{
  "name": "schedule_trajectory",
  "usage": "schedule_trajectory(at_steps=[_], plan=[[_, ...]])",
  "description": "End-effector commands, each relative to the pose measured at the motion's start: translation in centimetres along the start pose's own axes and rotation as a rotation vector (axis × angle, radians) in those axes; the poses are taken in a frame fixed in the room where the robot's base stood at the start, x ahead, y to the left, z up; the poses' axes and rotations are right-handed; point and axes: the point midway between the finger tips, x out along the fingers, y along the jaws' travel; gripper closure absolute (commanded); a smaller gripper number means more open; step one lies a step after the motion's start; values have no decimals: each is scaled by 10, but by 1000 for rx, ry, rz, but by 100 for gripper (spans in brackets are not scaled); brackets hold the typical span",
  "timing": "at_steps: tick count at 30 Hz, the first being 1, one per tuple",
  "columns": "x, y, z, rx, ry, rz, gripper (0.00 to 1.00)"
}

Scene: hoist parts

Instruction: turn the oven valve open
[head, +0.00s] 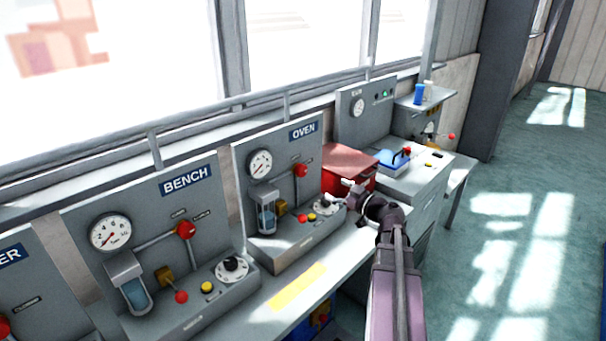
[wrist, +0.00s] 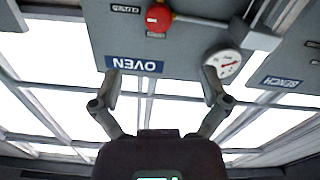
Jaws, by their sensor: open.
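The grey OVEN panel (head: 285,140) stands in the middle of the head view, with a round gauge (head: 260,163) and a red valve knob (head: 301,170) at its upper right. In the wrist view the panel is upside down; the red knob (wrist: 159,18) sits on a pipe at the top, between small labels too small to read. My gripper (head: 338,194) is at the right front of the OVEN panel, by its lower ledge and apart from the red knob. In the wrist view its two fingers (wrist: 160,78) are spread wide with nothing between them.
The BENCH panel (head: 140,235) stands to the left with similar fittings. A red box (head: 349,165) and a blue-handled item (head: 393,159) are on the counter behind my gripper. The OVEN ledge carries a black dial (head: 326,203) and small knobs. Open floor (head: 510,250) lies right.

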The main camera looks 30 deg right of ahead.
Motion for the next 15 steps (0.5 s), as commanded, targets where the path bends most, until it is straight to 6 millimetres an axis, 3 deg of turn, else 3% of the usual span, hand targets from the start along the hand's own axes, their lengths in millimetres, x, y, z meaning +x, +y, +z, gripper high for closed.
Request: schedule_trajectory(at_steps=[8,15], plan=[[11,3,0,0,0,3,4],[39,4,1,0,0,3,4]])
